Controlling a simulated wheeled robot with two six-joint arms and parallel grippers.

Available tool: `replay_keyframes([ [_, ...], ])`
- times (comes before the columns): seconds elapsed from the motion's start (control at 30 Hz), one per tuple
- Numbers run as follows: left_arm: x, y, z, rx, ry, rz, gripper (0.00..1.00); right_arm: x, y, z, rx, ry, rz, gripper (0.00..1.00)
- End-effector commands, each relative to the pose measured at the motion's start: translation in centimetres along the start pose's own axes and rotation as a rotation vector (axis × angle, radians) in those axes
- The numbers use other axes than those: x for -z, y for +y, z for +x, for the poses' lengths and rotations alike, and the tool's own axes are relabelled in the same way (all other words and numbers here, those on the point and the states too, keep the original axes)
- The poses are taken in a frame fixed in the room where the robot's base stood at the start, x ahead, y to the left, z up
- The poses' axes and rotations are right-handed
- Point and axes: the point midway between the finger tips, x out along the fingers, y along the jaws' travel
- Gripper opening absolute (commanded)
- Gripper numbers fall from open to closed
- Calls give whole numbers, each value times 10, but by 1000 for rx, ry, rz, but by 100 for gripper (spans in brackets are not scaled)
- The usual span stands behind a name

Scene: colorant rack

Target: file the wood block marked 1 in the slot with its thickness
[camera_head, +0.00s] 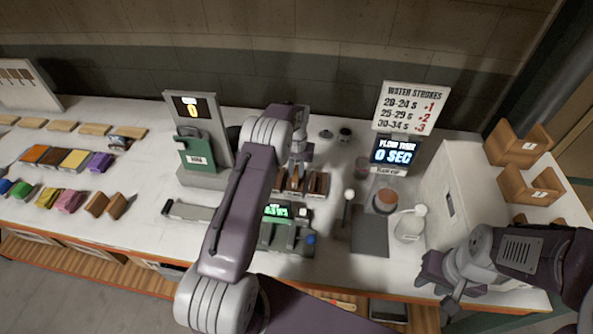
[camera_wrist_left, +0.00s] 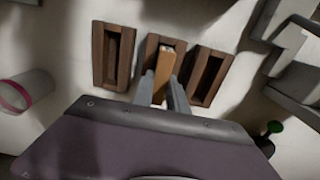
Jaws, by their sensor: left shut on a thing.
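Three dark wooden slots stand side by side: the left slot (camera_wrist_left: 113,55), the middle slot (camera_wrist_left: 150,45) and the right slot (camera_wrist_left: 209,77) in the left wrist view. My left gripper (camera_wrist_left: 161,88) is shut on a lighter wood block (camera_wrist_left: 164,68). The block's far end lies within the outline of the middle slot; how deep it sits is unclear. No number is readable on it. In the head view the slots (camera_head: 318,185) are below my left gripper (camera_head: 297,160), and the arm hides part of them. My right gripper (camera_head: 442,284) is at the counter's front right; its jaw opening is unclear.
A green-display device (camera_head: 275,212) stands in front of the slots. Wooden bins (camera_head: 532,184) are far right. Coloured blocks (camera_head: 74,158) cover the left counter.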

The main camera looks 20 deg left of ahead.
Motion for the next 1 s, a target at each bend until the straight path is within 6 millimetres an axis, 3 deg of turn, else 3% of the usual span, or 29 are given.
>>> replay_keyframes([
  [0.1,0,0,4,0,0,0,0,0,0,3,0,0,0,32],
  [0.13,0,0,4,0,0,0,21,0,0,3,0,0,0,32],
  [0.2,0,0,3,0,0,0,40,0,0,2,0,0,0,32],
  [0.6,1,0,-6,0,4,0,40,0,0,3,0,0,0,32],
  [1.0,1,0,-101,0,4,0,40,-2,0,20,0,0,0,32],
])
